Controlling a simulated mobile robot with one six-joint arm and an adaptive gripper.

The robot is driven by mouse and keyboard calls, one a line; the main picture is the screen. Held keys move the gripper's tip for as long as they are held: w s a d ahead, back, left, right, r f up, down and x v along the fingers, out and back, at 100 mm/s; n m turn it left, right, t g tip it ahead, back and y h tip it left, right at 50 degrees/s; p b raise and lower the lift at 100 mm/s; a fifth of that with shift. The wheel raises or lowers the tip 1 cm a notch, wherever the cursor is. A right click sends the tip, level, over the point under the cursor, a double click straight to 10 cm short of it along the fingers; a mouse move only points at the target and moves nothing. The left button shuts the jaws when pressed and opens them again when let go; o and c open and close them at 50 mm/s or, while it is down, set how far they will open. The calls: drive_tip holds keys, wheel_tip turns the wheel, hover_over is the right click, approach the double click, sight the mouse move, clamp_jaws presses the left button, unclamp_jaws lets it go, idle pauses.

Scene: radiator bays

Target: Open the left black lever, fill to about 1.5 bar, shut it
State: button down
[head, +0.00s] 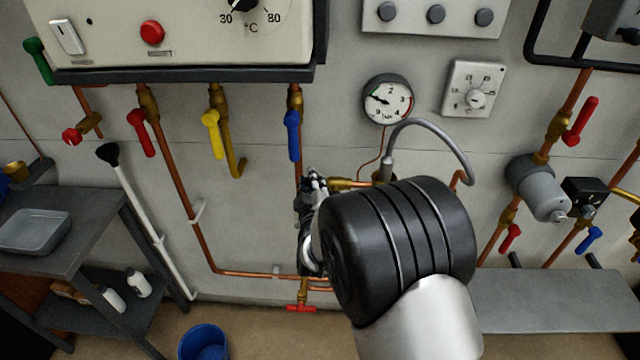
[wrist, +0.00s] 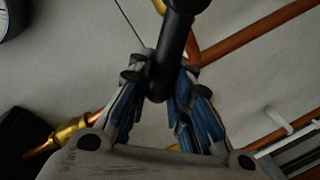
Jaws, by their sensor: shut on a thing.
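A black lever (wrist: 176,45) comes down from the top middle of the wrist view, and its lower end is between my fingers. My gripper (wrist: 160,75) is shut on it. In the head view my gripper (head: 314,183) is at the pipework below the boiler, left of my dark wrist; the lever cannot be made out there. A round pressure gauge (head: 388,100) is on the wall above; its needle points left and slightly up, roughly near 1. A grey hose (head: 435,130) arches beside brass fittings (head: 348,184), partly hidden by my wrist.
A blue lever (head: 292,135), a yellow lever (head: 211,133) and a red lever (head: 141,132) hang under the boiler (head: 180,45). A red tap (head: 301,308) is low on the pipe. A blue bucket (head: 204,343) stands on the floor, a dark shelf unit (head: 80,240) at left.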

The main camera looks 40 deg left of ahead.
drive_tip(key=shift+s+a+f+n, duration=0.1)
drive_tip(key=shift+a+f+n, duration=0.1)
drive_tip(key=shift+f+n, duration=0.2)
idle(0.3)
drive_tip(key=c, duration=1.5)
unclamp_jaws()
drive_tip(key=shift+o, duration=0.2)
drive_tip(key=shift+r, duration=0.1)
drive_tip(key=v, duration=1.2)
drive_tip(key=shift+r, duration=0.15)
